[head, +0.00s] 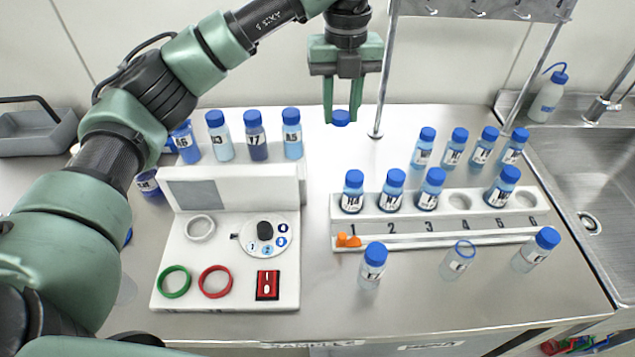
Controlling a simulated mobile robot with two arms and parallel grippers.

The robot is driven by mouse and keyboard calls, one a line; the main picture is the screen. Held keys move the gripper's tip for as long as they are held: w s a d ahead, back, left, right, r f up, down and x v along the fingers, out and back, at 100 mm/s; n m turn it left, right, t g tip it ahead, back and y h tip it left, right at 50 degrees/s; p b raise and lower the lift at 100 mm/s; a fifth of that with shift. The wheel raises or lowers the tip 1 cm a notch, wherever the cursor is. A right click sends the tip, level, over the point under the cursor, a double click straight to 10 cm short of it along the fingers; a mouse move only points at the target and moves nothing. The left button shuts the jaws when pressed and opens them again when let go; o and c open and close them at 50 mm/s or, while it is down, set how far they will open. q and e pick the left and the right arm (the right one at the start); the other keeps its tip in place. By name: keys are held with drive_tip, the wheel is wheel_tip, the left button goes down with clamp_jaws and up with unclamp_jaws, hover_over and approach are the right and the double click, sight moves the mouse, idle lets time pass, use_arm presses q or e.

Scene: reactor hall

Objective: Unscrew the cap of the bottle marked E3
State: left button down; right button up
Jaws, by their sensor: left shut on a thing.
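My left gripper (342,115) is up over the back of the bench, pointing down. It is shut on a blue cap (341,118), with no bottle under it. A clear bottle with an open neck (458,262) stands uncapped on the bench in front of the numbered rack, well to the right of and nearer than the gripper. Its label is too small to read, so I cannot confirm E3. A capped bottle (372,266) stands to its left, and another capped bottle (537,249) to its right. My right gripper is out of view.
The white rack (400,228) holds several capped bottles, with holes 4 and 6 empty. An orange piece (348,240) lies at its left front. A white device (185,270) with dials stands left. More capped bottles stand behind both. A sink (585,160) is at right.

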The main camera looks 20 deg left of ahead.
use_arm(q)
drive_tip(key=p, duration=0.2)
hover_over(336, 188)
wheel_tip(336, 188, down, 14)
drive_tip(key=shift+s+f, duration=0.1)
wheel_tip(336, 188, down, 4)
drive_tip(key=shift+f, duration=0.15)
drive_tip(key=shift+f, duration=0.1)
drive_tip(key=c, duration=1.1)
unclamp_jaws()
drive_tip(key=shift+o, duration=0.2)
